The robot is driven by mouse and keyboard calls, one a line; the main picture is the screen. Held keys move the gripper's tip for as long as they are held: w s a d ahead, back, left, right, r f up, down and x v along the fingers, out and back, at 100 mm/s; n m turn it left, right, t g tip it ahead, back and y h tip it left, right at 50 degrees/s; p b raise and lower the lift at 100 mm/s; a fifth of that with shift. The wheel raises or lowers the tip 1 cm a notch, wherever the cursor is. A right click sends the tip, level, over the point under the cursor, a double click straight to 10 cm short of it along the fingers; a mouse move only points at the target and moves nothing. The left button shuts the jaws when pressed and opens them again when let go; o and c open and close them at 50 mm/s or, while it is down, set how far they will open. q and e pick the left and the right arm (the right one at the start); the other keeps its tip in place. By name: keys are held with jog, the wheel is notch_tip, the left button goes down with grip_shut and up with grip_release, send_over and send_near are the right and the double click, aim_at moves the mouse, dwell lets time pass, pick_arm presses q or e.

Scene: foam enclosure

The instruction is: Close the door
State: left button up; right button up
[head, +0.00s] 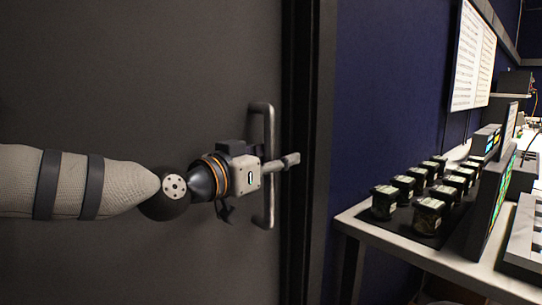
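The dark grey door (150,80) fills the left half of the head view. Its right edge lies close along the dark door frame (308,130); I cannot tell whether it is fully latched. A metal pull handle (264,112) stands upright near that edge. My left gripper (290,161) reaches in from the left, level with the middle of the handle, and its fingers point right across the handle toward the door frame. I cannot tell whether it touches the handle or whether its fingers are open or shut. My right gripper is not in view.
A white table (375,238) stands right of the door frame, with several dark jars (384,201) on a black mat and electronic equipment (486,200). A dark blue wall (385,80) behind carries pinned sheets (472,60). The door front below my arm is clear.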

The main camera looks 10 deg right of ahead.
pick_arm(q)
jog(key=shift+a, duration=0.1)
jog(key=shift+a, duration=0.15)
jog(key=v, duration=1.1)
jog(key=shift+s+a, duration=0.2)
jog(key=shift+s, duration=0.1)
